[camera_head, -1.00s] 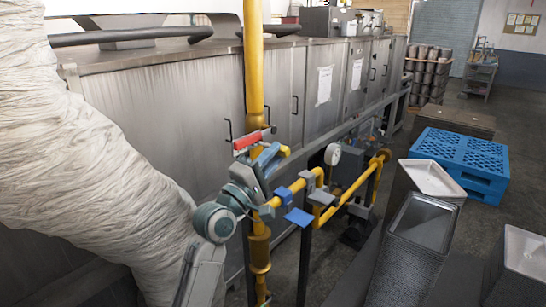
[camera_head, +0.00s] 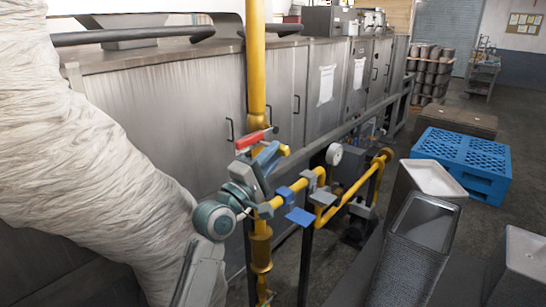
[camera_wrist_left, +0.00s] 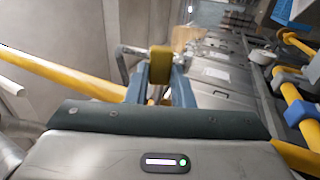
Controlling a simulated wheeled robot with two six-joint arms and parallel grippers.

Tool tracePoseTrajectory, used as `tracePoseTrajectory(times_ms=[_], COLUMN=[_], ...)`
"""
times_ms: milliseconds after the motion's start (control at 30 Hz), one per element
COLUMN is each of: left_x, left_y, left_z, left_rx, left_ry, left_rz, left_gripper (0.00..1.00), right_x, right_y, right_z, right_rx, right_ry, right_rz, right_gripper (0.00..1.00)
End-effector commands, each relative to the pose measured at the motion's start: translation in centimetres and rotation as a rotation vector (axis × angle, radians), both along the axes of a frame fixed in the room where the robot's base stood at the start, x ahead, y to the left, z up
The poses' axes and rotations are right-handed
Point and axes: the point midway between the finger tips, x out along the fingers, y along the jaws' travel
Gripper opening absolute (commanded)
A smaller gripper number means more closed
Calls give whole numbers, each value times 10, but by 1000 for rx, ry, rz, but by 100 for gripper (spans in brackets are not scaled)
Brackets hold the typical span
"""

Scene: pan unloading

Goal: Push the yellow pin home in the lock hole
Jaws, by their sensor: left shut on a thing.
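My left gripper (camera_head: 272,153) is beside the upright yellow gas pipe, just below a red lever handle (camera_head: 252,139). In the left wrist view its blue fingers (camera_wrist_left: 160,82) are shut on the yellow pin (camera_wrist_left: 160,62), whose yellow block shows between the fingertips. A bent grey metal piece (camera_wrist_left: 126,52) shows beside the pin; I cannot tell what it belongs to. In the head view a small yellow end (camera_head: 284,150) shows at the fingers. The lock hole cannot be made out in either view. My right gripper is not in view.
The upright yellow pipe (camera_head: 256,70) and a lower yellow pipe run with blue fittings (camera_head: 300,215) and a gauge (camera_head: 334,154) are close to the gripper. A long steel machine (camera_head: 180,95) stands behind. Pan stacks (camera_head: 424,220) and a blue pallet (camera_head: 465,155) are at right.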

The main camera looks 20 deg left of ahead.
Motion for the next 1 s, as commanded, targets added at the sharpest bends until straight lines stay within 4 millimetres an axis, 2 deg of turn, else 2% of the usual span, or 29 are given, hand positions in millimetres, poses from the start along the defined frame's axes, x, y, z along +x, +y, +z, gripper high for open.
tracePoseTrajectory(times_ms=[1000], left_x=[5], left_y=[14], left_z=[0], left_rx=[1], left_ry=[0], left_rz=[0], left_gripper=[0], right_x=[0], right_y=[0], right_z=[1], right_rx=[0], right_ry=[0], right_rz=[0], right_gripper=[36])
